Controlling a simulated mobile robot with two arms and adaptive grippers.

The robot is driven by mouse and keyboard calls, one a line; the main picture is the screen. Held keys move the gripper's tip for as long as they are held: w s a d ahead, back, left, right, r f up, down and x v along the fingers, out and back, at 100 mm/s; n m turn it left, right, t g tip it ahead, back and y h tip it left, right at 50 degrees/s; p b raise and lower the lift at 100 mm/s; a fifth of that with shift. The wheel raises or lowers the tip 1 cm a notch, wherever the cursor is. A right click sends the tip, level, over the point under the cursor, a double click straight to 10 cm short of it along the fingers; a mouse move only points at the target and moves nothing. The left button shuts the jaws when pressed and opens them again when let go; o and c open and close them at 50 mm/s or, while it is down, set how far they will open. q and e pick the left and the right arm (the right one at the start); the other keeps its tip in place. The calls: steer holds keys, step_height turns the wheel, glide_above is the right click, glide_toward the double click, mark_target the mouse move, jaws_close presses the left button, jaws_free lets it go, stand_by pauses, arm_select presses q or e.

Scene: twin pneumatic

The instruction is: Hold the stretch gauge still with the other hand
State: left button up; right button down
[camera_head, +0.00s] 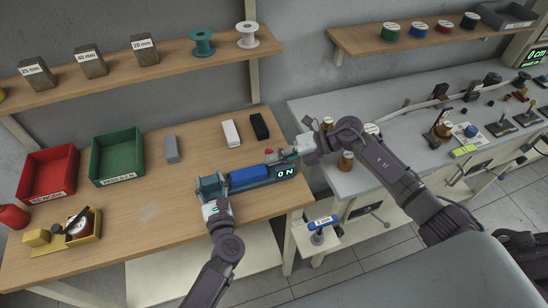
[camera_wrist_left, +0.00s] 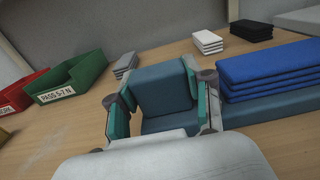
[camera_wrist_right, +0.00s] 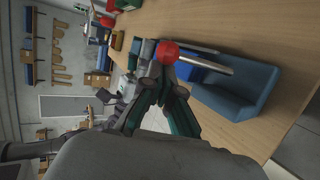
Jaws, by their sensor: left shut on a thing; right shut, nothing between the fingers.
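The stretch gauge (camera_head: 259,187) lies along the right front of the wooden table, its display reading 0 N. A blue folded stack (camera_head: 248,175) rests on it, seen larger in the left wrist view (camera_wrist_left: 268,68). My left gripper (camera_head: 211,197) is shut on the upright blue-grey end block (camera_wrist_left: 163,90) at the gauge's left end, a finger on each side. My right gripper (camera_head: 287,154) is shut and empty at the gauge's right end. Its fingertips are close to a red ball knob (camera_wrist_right: 167,52); whether they touch it is unclear.
A red bin (camera_head: 47,172) and a green bin (camera_head: 117,157) stand at the left. Grey (camera_head: 171,149), white (camera_head: 231,133) and black (camera_head: 259,126) stacks lie behind the gauge. A grey bench (camera_head: 400,125) with tools adjoins at the right.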

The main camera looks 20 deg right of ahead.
steer(key=shift+d+r+y, duration=0.1)
steer(key=shift+d+y, duration=0.4)
steer(key=d+y, duration=0.1)
steer(key=y, duration=0.1)
steer(key=d+m+y, duration=0.1)
steer(key=d, duration=0.1)
steer(key=shift+w+r+t+y, duration=0.1)
steer(key=shift+w+t+y, duration=0.05)
steer(key=shift+t+y, duration=0.25)
steer(key=shift+d, duration=0.65)
steer(key=shift+d+f, duration=0.45)
steer(key=shift+d, duration=0.4)
steer(key=shift+f, duration=0.1)
steer(key=shift+s+a, duration=0.1)
steer(key=shift+s, duration=0.15)
steer(key=s, duration=0.1)
steer(key=s+a, duration=0.1)
steer(key=shift+s+a, duration=0.3)
steer(key=v, duration=0.9)
steer(key=shift+s+d+f, duration=0.3)
